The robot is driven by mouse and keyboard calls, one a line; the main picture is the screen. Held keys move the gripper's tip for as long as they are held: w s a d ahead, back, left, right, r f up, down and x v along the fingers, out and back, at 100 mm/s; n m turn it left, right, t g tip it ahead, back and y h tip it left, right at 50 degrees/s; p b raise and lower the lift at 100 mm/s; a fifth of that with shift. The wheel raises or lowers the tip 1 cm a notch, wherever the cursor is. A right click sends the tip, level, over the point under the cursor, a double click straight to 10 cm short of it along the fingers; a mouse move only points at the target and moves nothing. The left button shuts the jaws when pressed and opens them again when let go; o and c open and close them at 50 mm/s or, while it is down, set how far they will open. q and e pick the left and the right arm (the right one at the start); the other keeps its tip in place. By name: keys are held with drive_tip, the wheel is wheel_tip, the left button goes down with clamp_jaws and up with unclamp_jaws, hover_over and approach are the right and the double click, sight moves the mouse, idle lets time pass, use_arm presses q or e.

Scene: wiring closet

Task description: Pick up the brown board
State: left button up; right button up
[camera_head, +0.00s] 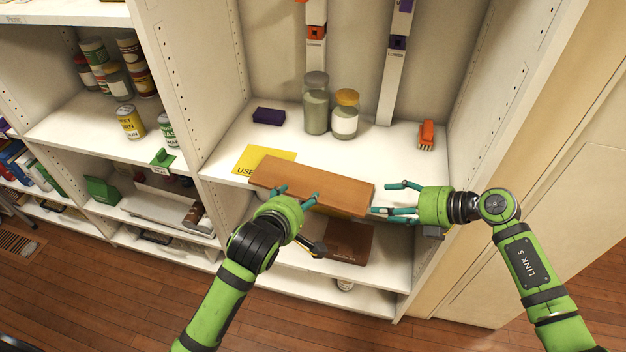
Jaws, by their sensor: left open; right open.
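A brown board (320,183) lies long side across the front of the white shelf, at its front edge, in the head view. My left gripper (295,195) is open, with its teal fingers at the board's front face, left of its middle. My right gripper (392,198) is open at the board's right end, fingers pointing left toward it. I cannot tell whether either gripper touches the board. A darker brown flat object (348,242) lies on the shelf below, partly hidden by the board.
On the same shelf are a yellow sign (262,158), a purple block (268,116), two jars (316,104) (345,115) and an orange brush (427,134). A shelf wall (480,110) stands on the right.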

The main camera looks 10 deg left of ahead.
sight(308, 192)
use_arm(q)
drive_tip(key=shift+x, duration=3.7)
use_arm(e)
drive_tip(key=shift+x, duration=3.6)
use_arm(q)
drive_tip(key=shift+f, duration=0.1)
use_arm(e)
drive_tip(key=shift+w+d+f, duration=0.1)
use_arm(q)
drive_tip(key=c, duration=1.2)
use_arm(e)
drive_tip(key=c, duration=1.2)
use_arm(q)
drive_tip(key=shift+s, duration=0.1)
clamp_jaws()
use_arm(e)
drive_tip(key=shift+f, duration=0.1)
clamp_jaws()
use_arm(q)
drive_tip(key=shift+d, duration=0.1)
